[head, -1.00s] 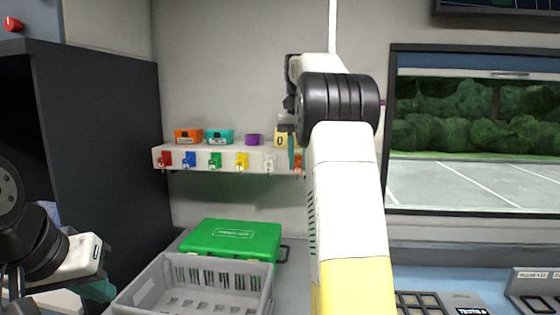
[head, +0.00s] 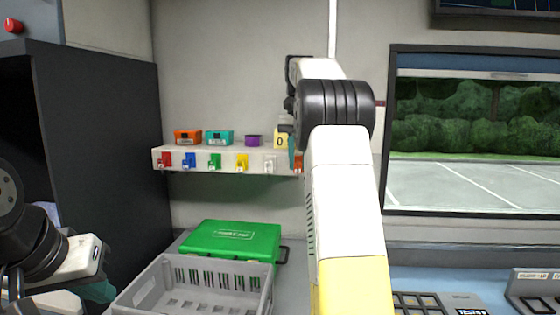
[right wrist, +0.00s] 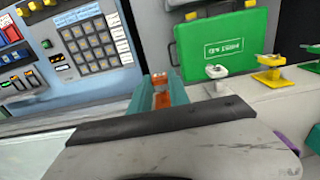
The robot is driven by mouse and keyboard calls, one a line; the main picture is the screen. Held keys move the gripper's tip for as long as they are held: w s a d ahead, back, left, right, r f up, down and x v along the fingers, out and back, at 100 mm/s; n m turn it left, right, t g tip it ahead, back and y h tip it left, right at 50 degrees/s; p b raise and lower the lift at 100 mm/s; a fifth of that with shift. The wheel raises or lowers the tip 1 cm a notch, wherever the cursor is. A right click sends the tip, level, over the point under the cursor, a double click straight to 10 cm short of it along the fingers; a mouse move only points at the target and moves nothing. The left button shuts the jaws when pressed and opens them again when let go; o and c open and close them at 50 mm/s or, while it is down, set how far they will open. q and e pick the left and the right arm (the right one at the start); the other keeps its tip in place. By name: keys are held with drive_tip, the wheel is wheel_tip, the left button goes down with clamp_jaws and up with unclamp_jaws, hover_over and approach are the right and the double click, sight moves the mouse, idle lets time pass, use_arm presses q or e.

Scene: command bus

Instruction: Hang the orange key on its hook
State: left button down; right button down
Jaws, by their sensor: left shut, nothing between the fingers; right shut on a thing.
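My right gripper (head: 292,155) is at the right end of the visible row of coloured hooks on the white shelf (head: 205,152). In the right wrist view, its teal fingers (right wrist: 159,98) are shut on a small orange piece, the orange key (right wrist: 161,98). Orange also shows beside the fingers in the head view, at the shelf's front edge; I cannot tell key from orange hook there, nor whether the key touches the hook. My left gripper (head: 101,291) is shut and empty at the lower left, left of the grey crate.
Red, blue, green, yellow and white hooks (head: 269,165) line the shelf front. Small bins (head: 219,138) and a purple ring (head: 254,140) stand on top. Below are a green case (head: 230,241) and a grey crate (head: 150,292). A dark cabinet (head: 100,150) stands left.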

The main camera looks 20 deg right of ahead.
drive_tip(key=shift+w+d, duration=0.2)
drive_tip(key=shift+w, duration=0.2)
idle(0.4)
drive_tip(key=shift+f, duration=0.15)
idle(0.4)
drive_tip(key=c, duration=1.2)
unclamp_jaws()
drive_tip(key=shift+o, duration=0.2)
drive_tip(key=shift+s+a+r, duration=0.1)
drive_tip(key=shift+s+r, duration=0.1)
drive_tip(key=shift+r, duration=0.4)
drive_tip(key=shift+s+a+r, duration=0.1)
drive_tip(key=shift+s+r, duration=0.1)
drive_tip(key=shift+r, duration=0.4)
